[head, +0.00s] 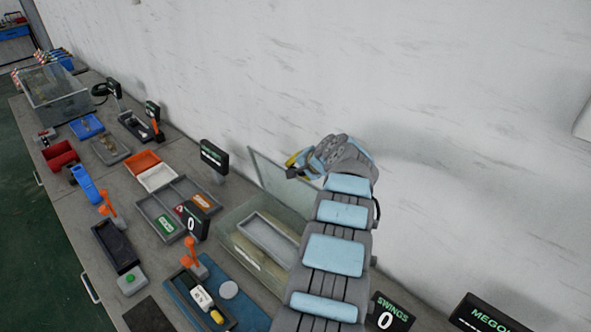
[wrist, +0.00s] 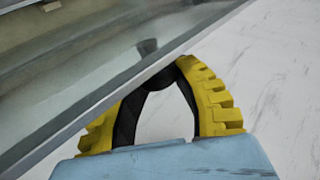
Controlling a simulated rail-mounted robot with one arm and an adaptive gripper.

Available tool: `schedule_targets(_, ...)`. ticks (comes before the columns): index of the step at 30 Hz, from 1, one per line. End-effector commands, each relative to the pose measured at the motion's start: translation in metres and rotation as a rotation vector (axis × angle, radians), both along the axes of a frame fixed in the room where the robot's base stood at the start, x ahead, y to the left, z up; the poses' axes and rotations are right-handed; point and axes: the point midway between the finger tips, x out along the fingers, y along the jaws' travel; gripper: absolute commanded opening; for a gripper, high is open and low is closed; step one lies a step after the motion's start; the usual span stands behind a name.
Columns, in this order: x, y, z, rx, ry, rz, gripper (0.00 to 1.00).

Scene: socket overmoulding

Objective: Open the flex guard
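The flex guard (head: 226,226) is a clear box on the bench in the head view, with a pale tray inside. Its clear framed lid (head: 277,180) stands raised at the back, near the wall. My gripper (head: 293,164), with yellow and black fingers, is at the upper right edge of the lid.
A black display (head: 214,157) stands left of the guard. A blue mat (head: 259,318) with a fixture lies in front, and a grey divided bin (head: 147,206) is further left. A "SWINGS" display (head: 388,312) stands right of my arm. The white wall (head: 430,90) is close behind.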

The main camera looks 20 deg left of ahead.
Motion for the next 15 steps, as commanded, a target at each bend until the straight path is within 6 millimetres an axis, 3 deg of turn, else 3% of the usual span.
schedule_targets(1,0.0012,-0.0017,0.0015,0.001,-0.002,-0.003,0.44)
schedule_targets(3,0.0009,-0.0014,0.0012,0.000,-0.001,-0.001,0.59)
schedule_targets(15,0.0001,-0.0001,0.0012,0.000,0.000,0.000,0.59)
